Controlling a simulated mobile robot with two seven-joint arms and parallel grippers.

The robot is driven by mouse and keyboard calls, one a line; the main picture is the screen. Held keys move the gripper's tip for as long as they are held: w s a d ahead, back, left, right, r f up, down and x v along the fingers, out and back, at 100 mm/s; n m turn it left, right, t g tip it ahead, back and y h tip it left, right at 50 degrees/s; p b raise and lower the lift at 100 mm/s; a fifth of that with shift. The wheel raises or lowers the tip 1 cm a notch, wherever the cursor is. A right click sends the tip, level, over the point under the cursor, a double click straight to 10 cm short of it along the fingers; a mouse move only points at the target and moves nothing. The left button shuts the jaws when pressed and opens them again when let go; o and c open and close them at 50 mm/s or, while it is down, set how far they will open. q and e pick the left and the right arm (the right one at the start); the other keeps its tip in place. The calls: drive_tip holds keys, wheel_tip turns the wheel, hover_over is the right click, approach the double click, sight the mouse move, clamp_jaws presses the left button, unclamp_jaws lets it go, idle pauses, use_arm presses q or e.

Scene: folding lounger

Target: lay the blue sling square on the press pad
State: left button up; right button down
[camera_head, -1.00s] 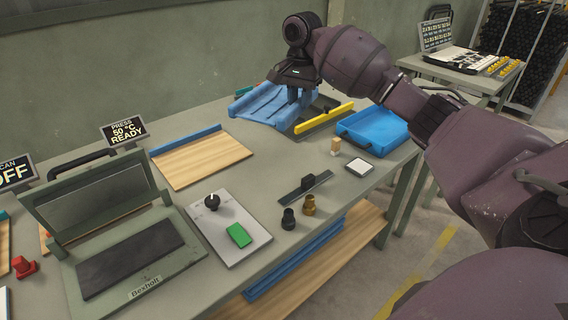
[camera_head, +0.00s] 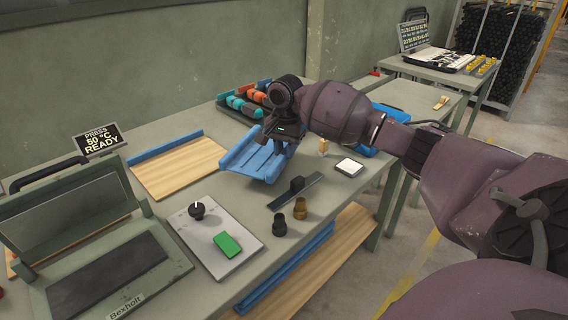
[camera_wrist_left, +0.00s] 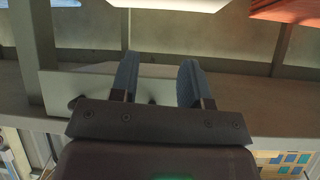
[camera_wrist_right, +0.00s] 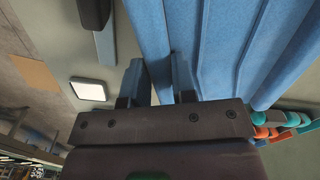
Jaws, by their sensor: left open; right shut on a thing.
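The blue sling (camera_head: 252,158), a ribbed sheet with raised edges, is in the head view right of the middle of the bench, tilted. My right gripper (camera_head: 273,136) is shut on its right edge; the right wrist view shows the sling (camera_wrist_right: 225,45) at the fingers (camera_wrist_right: 160,80). The press (camera_head: 120,205) stands open at the lower left, its lid raised. Its dark press pad (camera_head: 108,270) is bare, and the sling is well to its right. My left gripper (camera_wrist_left: 158,78) shows only in the left wrist view, open and empty.
A wooden board with a blue edge (camera_head: 180,167) lies between press and sling. A grey plate (camera_head: 210,240) with a black knob and green block lies right of the press.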

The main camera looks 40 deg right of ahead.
sight(285, 163)
wheel_tip(285, 163, down, 5)
drive_tip(key=shift+r+b, duration=0.15)
drive_tip(key=shift+b, duration=0.35)
drive_tip(key=shift+r, duration=0.15)
drive_tip(key=c, duration=0.9)
unclamp_jaws()
drive_tip(key=shift+c, duration=0.2)
